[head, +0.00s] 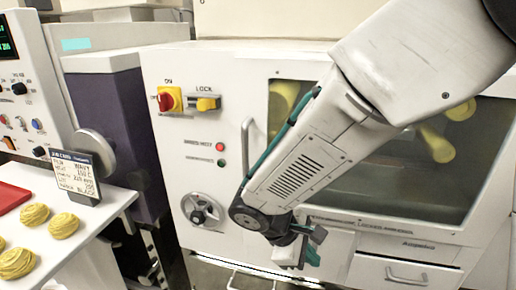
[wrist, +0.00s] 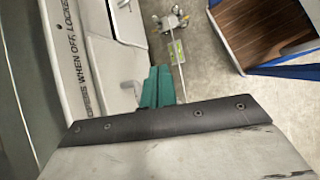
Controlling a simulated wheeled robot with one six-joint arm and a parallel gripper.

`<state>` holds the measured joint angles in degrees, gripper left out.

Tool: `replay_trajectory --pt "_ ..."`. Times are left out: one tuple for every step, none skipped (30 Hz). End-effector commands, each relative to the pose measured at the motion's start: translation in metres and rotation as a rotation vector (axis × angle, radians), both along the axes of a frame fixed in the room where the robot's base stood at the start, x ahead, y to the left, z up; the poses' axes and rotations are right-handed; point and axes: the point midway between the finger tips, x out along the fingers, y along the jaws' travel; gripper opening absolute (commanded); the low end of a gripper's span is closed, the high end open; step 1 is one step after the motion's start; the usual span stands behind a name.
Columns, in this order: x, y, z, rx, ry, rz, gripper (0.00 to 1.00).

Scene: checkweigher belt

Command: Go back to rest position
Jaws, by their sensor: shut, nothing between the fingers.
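My gripper (head: 300,262) hangs low in the head view, in front of the white machine (head: 165,72), near its lower panel and drawer. Its teal fingers (wrist: 157,88) show in the wrist view, side by side and closed together with nothing between them. My arm reaches down across the machine's window from the upper right. In the head view the fingertips are small and partly hidden by the wrist.
A white table (head: 112,205) at the left bears yellow pastry-like rounds (head: 64,225), a red tray (head: 12,197) and a label card (head: 75,175). The machine has a knob (head: 203,211) and a drawer handle (head: 405,275). Floor (wrist: 215,75) and a blue-edged wooden-floored container (wrist: 262,28) show below.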

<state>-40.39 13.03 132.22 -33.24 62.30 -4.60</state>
Motion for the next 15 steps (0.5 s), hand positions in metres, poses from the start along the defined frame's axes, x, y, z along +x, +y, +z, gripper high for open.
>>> replay_trajectory --pt "-0.008 -0.016 0.017 0.041 -0.017 -0.096 0.00" --pt "-0.014 -0.024 0.026 0.063 -0.023 -0.153 0.00" --pt "-0.022 -0.034 0.036 0.094 -0.032 -0.226 0.00" --pt "-0.028 -0.041 0.044 0.118 -0.039 -0.279 0.00" --pt "-0.035 -0.048 0.051 0.141 -0.045 -0.332 0.00" --pt "-0.043 -0.056 0.060 0.174 -0.054 -0.400 0.00" --pt "-0.050 -0.062 0.067 0.199 -0.062 -0.450 0.00" --pt "-0.057 -0.068 0.073 0.224 -0.070 -0.499 0.00" --pt "-0.065 -0.074 0.081 0.258 -0.081 -0.563 0.00" --pt "-0.072 -0.079 0.087 0.284 -0.089 -0.607 0.00" --pt "-0.078 -0.084 0.093 0.310 -0.099 -0.652 0.00" --pt "-0.086 -0.089 0.100 0.346 -0.112 -0.709 0.00" --pt "-0.093 -0.094 0.105 0.372 -0.122 -0.750 0.00" --pt "-0.098 -0.097 0.110 0.401 -0.135 -0.790 0.00" --pt "-0.106 -0.102 0.116 0.436 -0.153 -0.840 0.00"
